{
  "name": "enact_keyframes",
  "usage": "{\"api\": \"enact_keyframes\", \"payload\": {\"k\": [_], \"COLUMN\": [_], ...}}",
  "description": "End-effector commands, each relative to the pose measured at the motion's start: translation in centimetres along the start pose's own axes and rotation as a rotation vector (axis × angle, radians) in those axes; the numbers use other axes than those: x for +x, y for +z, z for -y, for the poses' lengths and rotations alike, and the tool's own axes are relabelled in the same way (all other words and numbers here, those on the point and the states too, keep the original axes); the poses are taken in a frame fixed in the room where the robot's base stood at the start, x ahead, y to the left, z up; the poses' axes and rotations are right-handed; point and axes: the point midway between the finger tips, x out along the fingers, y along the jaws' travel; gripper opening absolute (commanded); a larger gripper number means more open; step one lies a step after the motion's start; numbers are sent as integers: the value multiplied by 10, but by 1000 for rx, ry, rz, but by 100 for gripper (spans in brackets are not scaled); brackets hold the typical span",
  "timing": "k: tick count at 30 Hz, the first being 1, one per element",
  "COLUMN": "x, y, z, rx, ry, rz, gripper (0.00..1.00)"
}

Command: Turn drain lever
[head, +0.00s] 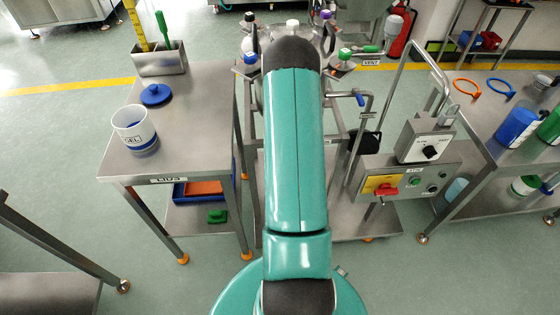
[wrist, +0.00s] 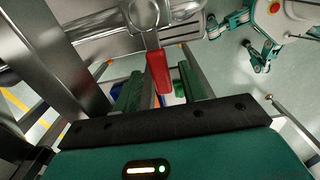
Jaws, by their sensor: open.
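The drain lever, a red handle (wrist: 158,72), shows in the wrist view below a round metal fitting (wrist: 143,14). My gripper (wrist: 160,90) is open, with one green finger on each side of the red handle. The handle lies between the fingers, with a visible gap to the right finger. I cannot tell whether it touches the left finger. In the head view my own arm hides the gripper and the red handle.
A steel table (head: 190,120) with a white tub (head: 135,130) stands left. A control panel (head: 405,185) with a red switch stands right of my arm. A blue-tipped lever (head: 358,98) sticks out nearby. A steel post (wrist: 85,55) is close left in the wrist view.

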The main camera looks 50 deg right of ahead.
Motion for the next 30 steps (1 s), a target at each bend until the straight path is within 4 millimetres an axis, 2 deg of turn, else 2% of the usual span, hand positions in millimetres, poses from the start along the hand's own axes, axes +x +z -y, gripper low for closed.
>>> {"api": "enact_keyframes", "payload": {"k": [1, 7, 20, 30], "x": [0, 0, 0, 0], "y": [0, 0, 1, 3], "z": [0, 0, 2, 16], "rx": [0, 0, -34, -228], "ry": [0, 0, 0, -1], "rz": [0, 0, 0, -1], "gripper": [40, 1, 0, 0]}}
